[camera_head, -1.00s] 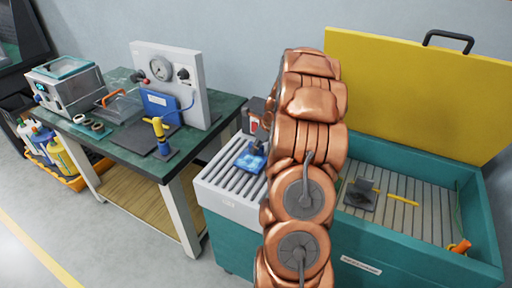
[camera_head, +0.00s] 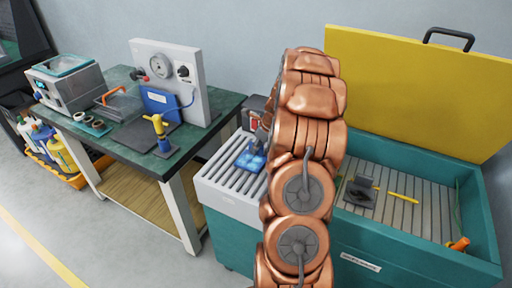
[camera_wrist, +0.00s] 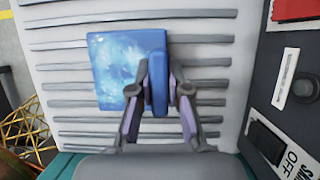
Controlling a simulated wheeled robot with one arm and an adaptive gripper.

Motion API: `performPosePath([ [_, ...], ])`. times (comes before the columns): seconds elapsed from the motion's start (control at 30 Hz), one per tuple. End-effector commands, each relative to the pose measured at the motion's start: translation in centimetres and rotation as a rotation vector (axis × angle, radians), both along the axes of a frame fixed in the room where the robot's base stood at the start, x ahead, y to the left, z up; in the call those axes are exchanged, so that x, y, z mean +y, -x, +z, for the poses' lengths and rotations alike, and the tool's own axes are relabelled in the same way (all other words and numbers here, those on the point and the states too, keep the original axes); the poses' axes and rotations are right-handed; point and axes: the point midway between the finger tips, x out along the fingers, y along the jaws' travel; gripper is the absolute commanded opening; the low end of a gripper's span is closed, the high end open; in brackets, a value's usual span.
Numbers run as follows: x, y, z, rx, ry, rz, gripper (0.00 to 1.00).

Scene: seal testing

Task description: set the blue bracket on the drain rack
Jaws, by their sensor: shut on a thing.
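The blue bracket (camera_head: 251,161) is at the drain rack, beside my copper-coloured arm. In the wrist view the blue bracket (camera_wrist: 115,68) shows a flat, mottled light-blue plate and a darker upright flange. My gripper (camera_wrist: 159,82) is shut on the flange, one finger on each side. The drain rack (camera_head: 226,180) is a pale tray with dark slats; in the wrist view its slats (camera_wrist: 70,45) lie under and around the plate. The plate looks flat on or just over the slats; I cannot tell whether it touches them. My gripper is mostly hidden in the head view.
Right of the rack is an open teal washer basin (camera_head: 415,240) with a yellow lid (camera_head: 415,90), holding a dark bracket (camera_head: 360,188) and a yellow stick (camera_head: 403,197). A green bench (camera_head: 130,150) with a gauge panel stands left. A control box (camera_wrist: 285,90) borders the rack.

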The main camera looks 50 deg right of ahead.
Motion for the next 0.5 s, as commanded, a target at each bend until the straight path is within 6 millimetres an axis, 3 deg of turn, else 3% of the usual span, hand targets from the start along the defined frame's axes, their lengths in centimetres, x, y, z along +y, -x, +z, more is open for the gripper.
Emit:
performPosePath([
  [0.13, -0.03, -0.04, 0.10, -0.001, 0.001, 0.000, 0.00],
  [0.17, -0.03, -0.04, 0.10, -0.001, 0.001, 0.000, 0.18],
  [0.2, -0.03, -0.03, 0.08, -0.001, 0.001, 0.000, 0.22],
  [0.4, -0.03, -0.02, 0.06, 0.000, 0.001, 0.000, 0.43],
  [0.5, -0.03, -0.01, 0.04, 0.000, 0.001, 0.000, 0.45],
])
